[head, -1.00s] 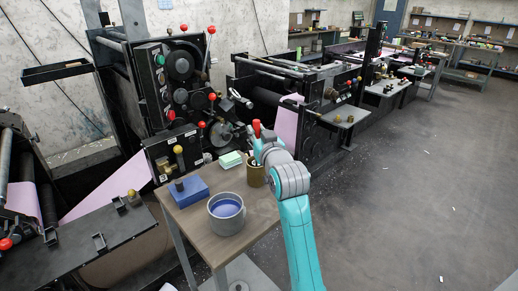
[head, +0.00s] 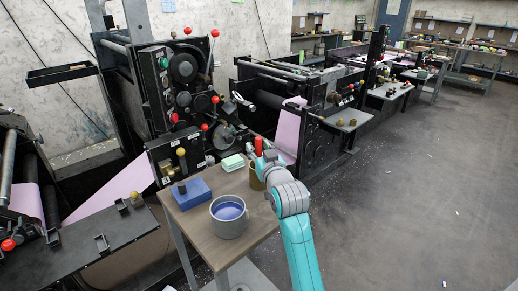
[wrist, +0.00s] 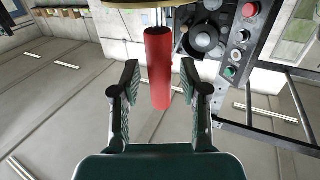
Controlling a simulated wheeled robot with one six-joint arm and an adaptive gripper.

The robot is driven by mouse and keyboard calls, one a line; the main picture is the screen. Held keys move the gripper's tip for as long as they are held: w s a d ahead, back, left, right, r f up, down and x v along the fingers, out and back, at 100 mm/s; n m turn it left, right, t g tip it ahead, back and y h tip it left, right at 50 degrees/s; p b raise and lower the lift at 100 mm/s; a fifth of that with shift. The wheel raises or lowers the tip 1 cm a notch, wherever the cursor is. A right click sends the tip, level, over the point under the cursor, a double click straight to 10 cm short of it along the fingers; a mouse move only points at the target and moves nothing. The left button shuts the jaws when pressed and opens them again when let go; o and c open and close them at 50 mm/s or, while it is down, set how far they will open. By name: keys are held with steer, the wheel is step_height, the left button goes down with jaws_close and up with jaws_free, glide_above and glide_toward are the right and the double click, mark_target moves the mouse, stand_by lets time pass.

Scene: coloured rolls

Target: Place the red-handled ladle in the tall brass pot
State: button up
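The red-handled ladle (head: 258,146) stands near upright at the tall brass pot (head: 257,180), its handle above the rim. In the wrist view its red handle (wrist: 159,68) lies between the two fingers of my gripper (wrist: 159,78), with a gap on each side. A short metal shaft leads from the handle towards the brass rim (wrist: 130,3) at the top edge. My gripper is open around the handle and not touching it. In the head view my gripper (head: 268,158) is beside the handle, partly hidden. The ladle's bowl is hidden.
The brown table (head: 197,225) also holds a grey pot of blue liquid (head: 229,229), a blue block (head: 186,194) and a green pad stack (head: 233,162). Black machinery (head: 180,90) stands behind. Open floor (head: 420,190) lies to the right.

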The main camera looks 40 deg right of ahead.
steer(key=shift+r, duration=0.1)
steer(key=shift+s+a, duration=0.1)
steer(key=shift+s, duration=0.1)
steer(key=v, duration=1.1)
steer(key=shift+s, duration=0.3)
